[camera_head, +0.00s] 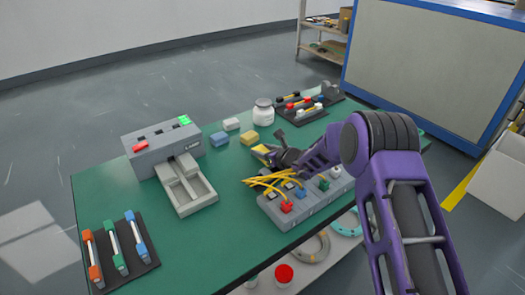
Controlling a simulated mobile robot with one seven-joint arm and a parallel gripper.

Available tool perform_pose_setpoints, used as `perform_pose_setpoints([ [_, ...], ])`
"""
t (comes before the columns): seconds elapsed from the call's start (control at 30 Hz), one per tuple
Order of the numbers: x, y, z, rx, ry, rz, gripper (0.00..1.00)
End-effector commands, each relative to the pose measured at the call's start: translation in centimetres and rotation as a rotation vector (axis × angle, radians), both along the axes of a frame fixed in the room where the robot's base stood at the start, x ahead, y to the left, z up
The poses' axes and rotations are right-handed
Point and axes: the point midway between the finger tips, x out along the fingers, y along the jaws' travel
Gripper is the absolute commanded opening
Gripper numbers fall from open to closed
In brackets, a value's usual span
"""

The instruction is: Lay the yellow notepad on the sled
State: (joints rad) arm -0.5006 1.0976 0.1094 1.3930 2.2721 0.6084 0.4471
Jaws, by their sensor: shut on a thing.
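The sled (196,201) is a pale grey slide with raised edges, standing out from the front of a grey machine (162,151) on the green table. It looks empty. My gripper (268,154) is to the right of the sled, near the middle of the table. It is shut on a small yellow thing, which I take to be the yellow notepad (260,149). The fingers partly hide it, and I cannot tell its height above the table.
Yellow cables (262,181) bend from a grey connector box (305,201) just below my gripper. Pale yellow blocks (249,137), a blue block (218,139) and a white jar (263,112) stand behind. A dark rack (119,248) is front left.

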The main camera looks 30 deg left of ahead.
Motion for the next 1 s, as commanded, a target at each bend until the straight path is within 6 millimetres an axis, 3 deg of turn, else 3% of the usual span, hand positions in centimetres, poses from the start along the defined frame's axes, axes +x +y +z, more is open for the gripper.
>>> perform_pose_setpoints([
  [0.13, 0.0, 0.0, -0.4, 0.0, 0.001, 0.0, 0.02],
  [0.17, 0.0, 0.0, -0.3, 0.0, 0.0, 0.0, 0.6],
  [0.3, 0.0, 0.0, -0.3, -0.001, 0.0, 0.0, 0.85],
  [0.7, -0.1, -0.1, 0.2, -0.001, 0.0, 0.0, 0.86],
  [1.0, -2.1, -4.2, 2.1, -0.001, 0.001, -0.001, 0.86],
])
